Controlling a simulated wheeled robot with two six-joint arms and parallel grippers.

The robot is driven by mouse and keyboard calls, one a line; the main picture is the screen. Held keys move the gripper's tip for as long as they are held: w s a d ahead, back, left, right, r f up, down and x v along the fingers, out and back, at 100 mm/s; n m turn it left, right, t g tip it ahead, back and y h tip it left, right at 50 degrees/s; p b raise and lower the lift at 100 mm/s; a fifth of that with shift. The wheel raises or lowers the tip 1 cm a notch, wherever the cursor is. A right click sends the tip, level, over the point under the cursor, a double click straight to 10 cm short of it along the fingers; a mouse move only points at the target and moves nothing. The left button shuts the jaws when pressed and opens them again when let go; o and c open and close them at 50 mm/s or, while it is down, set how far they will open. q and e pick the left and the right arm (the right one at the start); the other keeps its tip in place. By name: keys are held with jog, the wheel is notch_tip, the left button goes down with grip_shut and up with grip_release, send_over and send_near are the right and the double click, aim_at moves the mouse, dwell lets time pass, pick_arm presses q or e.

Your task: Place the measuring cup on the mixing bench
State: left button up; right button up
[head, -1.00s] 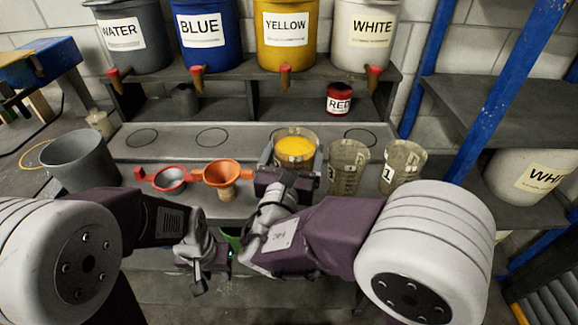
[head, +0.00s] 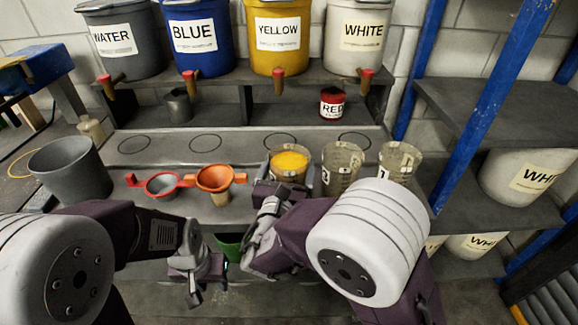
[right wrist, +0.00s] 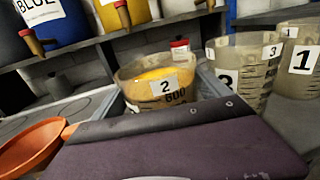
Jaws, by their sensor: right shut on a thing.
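A clear measuring cup of yellow paint, labelled 2 (head: 289,163), is in my right gripper (head: 283,182) near the front of the grey mixing bench (head: 240,147). In the right wrist view, the cup (right wrist: 160,88) stands upright between the two fingers (right wrist: 165,95). I cannot tell whether its base touches the bench. Two more clear measuring cups, labelled 3 (head: 341,167) and 1 (head: 398,160), stand just to its right. My left gripper (head: 193,285) is low in front of the bench, away from the cups; its jaw opening is unclear.
Outlined circles (head: 205,143) mark the bench behind the cups. Orange (head: 214,178) and red (head: 163,184) funnels sit left of cup 2. A grey bucket (head: 70,168) stands at the left. Labelled paint buckets (head: 278,35) and a red can (head: 332,103) are behind.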

jog(key=o, duration=1.9)
jog(key=shift+f, duration=0.1)
jog(key=shift+s+r, duration=0.1)
jog(key=shift+r, duration=0.15)
jog(key=s+a, duration=0.2)
jog(key=s, duration=0.9)
jog(key=shift+s+a+p, duration=0.2)
jog(key=shift+s+p, duration=0.1)
jog(key=shift+s, duration=0.05)
jog(key=shift+f, duration=0.15)
